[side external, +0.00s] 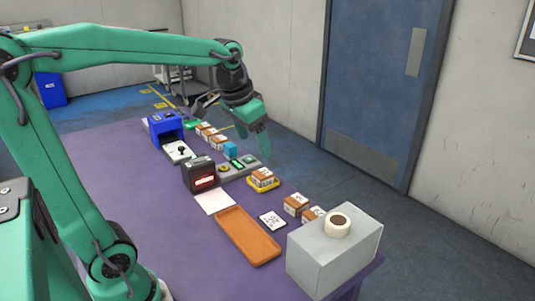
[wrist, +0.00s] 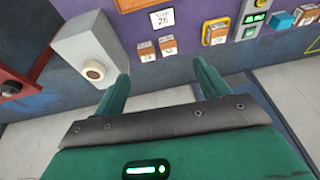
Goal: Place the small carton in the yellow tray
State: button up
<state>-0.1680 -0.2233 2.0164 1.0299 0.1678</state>
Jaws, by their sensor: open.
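A small brown-and-white carton (side external: 263,173) sits in the yellow tray (side external: 263,186) near the table's far edge. The tray (wrist: 205,42) and the carton in it (wrist: 217,34) also show in the wrist view, at upper right. My gripper (side external: 234,124) is open and empty, raised above the table behind the tray. In the wrist view my gripper (wrist: 162,72) shows its two green fingers wide apart with nothing between them. Two similar cartons (side external: 296,204) stand to the right of the tray, and they show in the wrist view (wrist: 147,52) too.
An orange tray (side external: 248,236), a label card (side external: 272,221), a dark scanner (side external: 200,175) and a blue device (side external: 165,127) occupy the purple table (side external: 125,165). Its near left is clear.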

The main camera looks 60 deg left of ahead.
jog(key=s+d+f+t, duration=0.1)
jog(key=s+d+f, duration=0.1)
jog(key=s, duration=0.4)
jog(key=s+d+f+t, duration=0.1)
jog(key=s+d+f, duration=0.1)
jog(key=s+d, duration=0.2)
jog(key=shift+s+h, duration=0.3)
jog(key=shift+s, duration=0.95)
jog(key=shift+f, duration=0.1)
